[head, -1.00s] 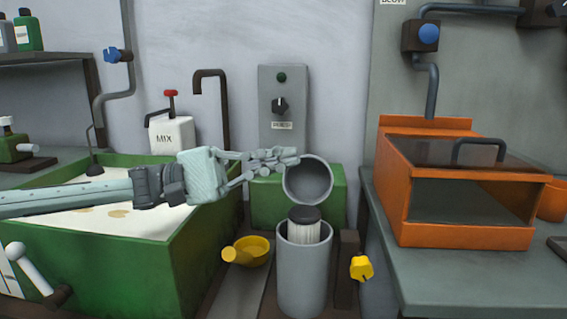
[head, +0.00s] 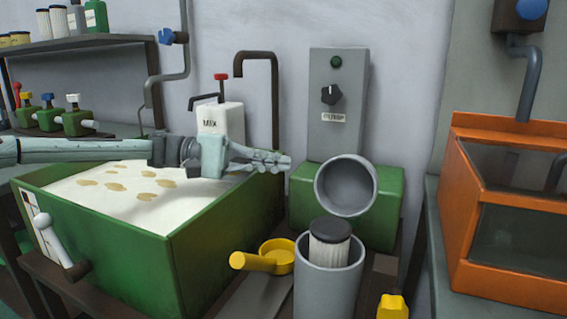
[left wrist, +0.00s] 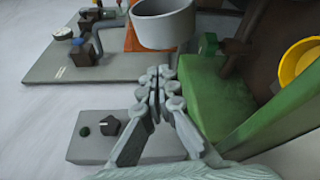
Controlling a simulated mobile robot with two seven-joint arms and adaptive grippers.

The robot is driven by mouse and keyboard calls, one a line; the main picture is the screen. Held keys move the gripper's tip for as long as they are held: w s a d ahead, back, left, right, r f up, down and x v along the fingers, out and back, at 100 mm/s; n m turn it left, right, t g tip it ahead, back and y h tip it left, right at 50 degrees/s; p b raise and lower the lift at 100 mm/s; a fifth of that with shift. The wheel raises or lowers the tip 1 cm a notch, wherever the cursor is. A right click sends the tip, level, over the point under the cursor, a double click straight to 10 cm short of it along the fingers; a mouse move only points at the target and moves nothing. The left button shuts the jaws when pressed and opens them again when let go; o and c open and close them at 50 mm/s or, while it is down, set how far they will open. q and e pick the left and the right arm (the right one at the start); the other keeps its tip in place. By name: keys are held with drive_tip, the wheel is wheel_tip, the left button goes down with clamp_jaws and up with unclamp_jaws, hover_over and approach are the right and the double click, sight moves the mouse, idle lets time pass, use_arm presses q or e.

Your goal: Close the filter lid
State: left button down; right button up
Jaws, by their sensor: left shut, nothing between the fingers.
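The filter lid (head: 345,186) is a grey round cap, tilted open with its hollow inside facing forward, above and behind the filter housing. The filter housing (head: 328,283) is an upright grey cylinder, and a white pleated filter (head: 329,246) with a black top stands in it. My left gripper (head: 285,163) is shut and empty, to the left of the lid and apart from it in the head view. In the left wrist view, the shut fingertips (left wrist: 163,78) point toward the lid (left wrist: 163,24). My right gripper is not in view.
A green tank (head: 130,245) of whitish liquid lies under my left arm. A grey pump box (head: 338,105) and green block stand behind the lid. A yellow ladle (head: 277,258) and yellow knob (head: 391,308) flank the housing. An orange box (head: 510,225) is at right.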

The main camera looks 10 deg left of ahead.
use_arm(q)
approach(349, 184)
drive_tip(key=w+d, duration=0.3)
drive_tip(key=w, duration=0.1)
drive_tip(key=shift+w+d+r, duration=0.1)
drive_tip(key=shift+d+r, duration=0.25)
drive_tip(key=shift+d, duration=0.1)
